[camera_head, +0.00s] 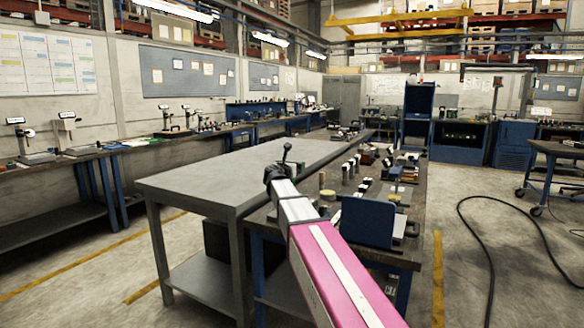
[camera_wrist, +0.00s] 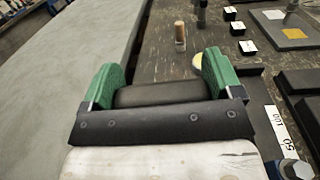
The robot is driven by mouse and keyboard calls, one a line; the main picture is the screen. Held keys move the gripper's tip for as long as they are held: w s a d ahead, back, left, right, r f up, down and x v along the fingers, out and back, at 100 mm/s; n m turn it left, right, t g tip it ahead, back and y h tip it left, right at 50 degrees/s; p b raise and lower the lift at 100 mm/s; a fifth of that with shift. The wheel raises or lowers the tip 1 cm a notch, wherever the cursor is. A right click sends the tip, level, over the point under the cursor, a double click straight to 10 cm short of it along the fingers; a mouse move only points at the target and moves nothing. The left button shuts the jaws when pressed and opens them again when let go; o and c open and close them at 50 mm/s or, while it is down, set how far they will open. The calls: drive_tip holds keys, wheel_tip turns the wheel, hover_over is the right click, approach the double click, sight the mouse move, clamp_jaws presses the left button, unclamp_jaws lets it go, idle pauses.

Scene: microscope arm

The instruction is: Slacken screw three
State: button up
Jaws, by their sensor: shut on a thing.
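My gripper (camera_wrist: 161,82) shows green pads on both fingers in the wrist view. It is shut on a dark, rounded, bar-like thing (camera_wrist: 160,94) that lies crosswise between the pads. In the head view my gripper (camera_head: 279,172) is at the end of my pink and white arm, over the near-left edge of the cluttered workbench. A black piece with a small ball end (camera_head: 287,148) sticks up there; I cannot tell whether it is part of the held thing. I cannot make out a numbered screw or the microscope arm in either view.
A bare grey table (camera_head: 215,172) stands left of the workbench (camera_head: 345,240). A blue panel (camera_head: 367,222) stands on the bench's near end. The wrist view shows a wooden-topped peg (camera_wrist: 180,36), a yellow disc (camera_wrist: 199,60), a grey plate (camera_wrist: 291,38) and a numbered white strip (camera_wrist: 280,130).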

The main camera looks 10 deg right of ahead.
drive_tip(key=m+g+h, duration=0.4)
drive_tip(key=g, duration=0.1)
drive_tip(key=m+g+h, duration=0.3)
drive_tip(key=m+g, duration=0.1)
drive_tip(key=g, duration=0.1)
drive_tip(key=shift+m+g+h, duration=0.4)
drive_tip(key=shift+f, duration=1.6)
drive_tip(key=m+g, duration=0.1)
drive_tip(key=g, duration=0.1)
drive_tip(key=shift+w+m+g+h, duration=0.15)
drive_tip(key=shift+m+g+h, duration=0.15)
drive_tip(key=shift+s, duration=0.2)
drive_tip(key=shift+s+d, duration=0.55)
drive_tip(key=shift+s, duration=0.15)
drive_tip(key=shift+f, duration=1.6)
